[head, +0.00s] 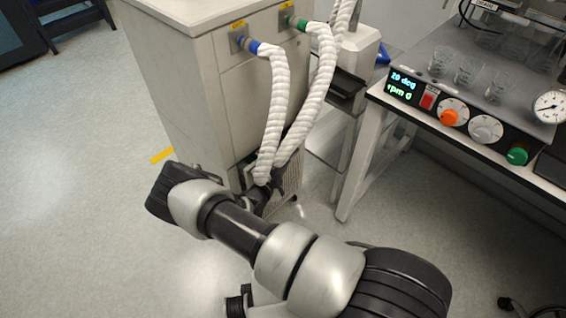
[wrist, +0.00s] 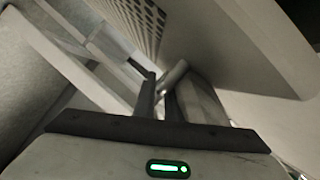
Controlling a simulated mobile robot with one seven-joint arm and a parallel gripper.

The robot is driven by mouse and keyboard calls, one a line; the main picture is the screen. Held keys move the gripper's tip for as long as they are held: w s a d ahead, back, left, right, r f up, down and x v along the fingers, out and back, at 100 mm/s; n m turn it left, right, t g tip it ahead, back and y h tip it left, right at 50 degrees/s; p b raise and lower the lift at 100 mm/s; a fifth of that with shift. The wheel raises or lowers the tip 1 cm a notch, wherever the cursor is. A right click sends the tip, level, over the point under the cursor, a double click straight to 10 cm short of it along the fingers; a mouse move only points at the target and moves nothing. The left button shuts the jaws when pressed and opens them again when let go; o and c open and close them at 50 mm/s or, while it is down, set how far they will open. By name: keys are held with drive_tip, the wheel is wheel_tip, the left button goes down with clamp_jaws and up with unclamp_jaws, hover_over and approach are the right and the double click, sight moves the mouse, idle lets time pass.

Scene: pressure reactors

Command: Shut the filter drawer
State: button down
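A light panel with a grid of dark slots, which looks like the filter drawer (head: 291,181), shows low at the cabinet's front in the head view. My arm and the hoses hide much of it, and I cannot tell how far it stands out. My gripper (head: 260,198) is low in front of the cabinet, partly hidden by my arm. In the wrist view its dark fingers (wrist: 160,95) are close together, with a short grey bar (wrist: 173,76) at or between them. Whether they grip it is unclear.
Two white corrugated hoses (head: 274,105) hang from the cabinet (head: 190,75) down to my gripper's area. A bench (head: 385,100) with a control panel and glassware stands at the right, its white leg (head: 362,165) near the drawer.

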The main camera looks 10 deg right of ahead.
drive_tip(key=shift+f, duration=0.1)
drive_tip(key=w+a+b, duration=0.2)
drive_tip(key=w+b, duration=0.1)
drive_tip(key=shift+a+f, duration=0.15)
drive_tip(key=shift+f, duration=0.05)
drive_tip(key=shift+w+a+r, duration=0.3)
drive_tip(key=shift+w+r, duration=0.05)
drive_tip(key=c, duration=2.1)
unclamp_jaws()
drive_tip(key=p, duration=0.3)
approach(273, 155)
drive_tip(key=s+a, duration=0.2)
drive_tip(key=s, duration=0.1)
drive_tip(key=s+a, duration=0.1)
drive_tip(key=shift+s+a+f, duration=0.25)
drive_tip(key=shift+a+f, duration=0.05)
drive_tip(key=shift+f, duration=0.05)
